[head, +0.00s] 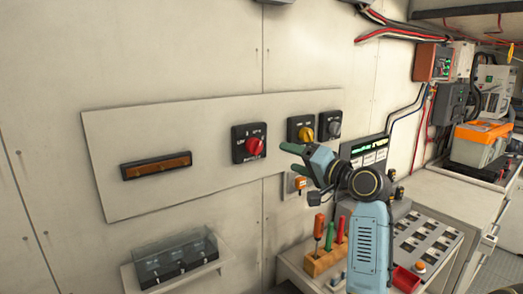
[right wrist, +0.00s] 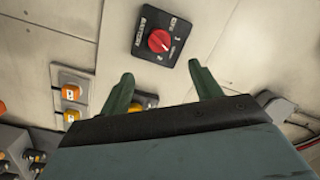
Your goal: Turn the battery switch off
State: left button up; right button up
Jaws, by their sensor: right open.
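The battery switch (head: 238,153) is a black square plate with pale lettering on the wall panel. Its round red knob (head: 254,146) is at the middle; I cannot tell clearly which mark it points to. In the right wrist view the switch (right wrist: 145,42) and red knob (right wrist: 159,40) lie beyond the fingertips, roughly between them. My right gripper (head: 301,171) is open and empty, to the right of and slightly below the switch in the head view. Its two green fingers (right wrist: 161,76) are apart and do not touch the knob. My left gripper is not in view.
Switches with a yellow knob (head: 306,132) and a grey knob (head: 334,129) are right of the battery switch. An amber display (head: 157,166) is to its left. Below are a clear-covered box (head: 176,258) and a rack of screwdrivers (head: 323,262).

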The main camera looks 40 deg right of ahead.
aim_at(260, 148)
jog(key=w+p, duration=0.1)
jog(key=w, duration=0.5)
jog(key=w+p, duration=0.1)
jog(key=w, duration=0.5)
jog(key=shift+w+a+f, duration=0.1)
jog(key=shift+w+a, duration=0.05)
jog(key=shift+a, duration=0.05)
jog(key=shift+c, duration=0.3)
jog(key=c, duration=0.9)
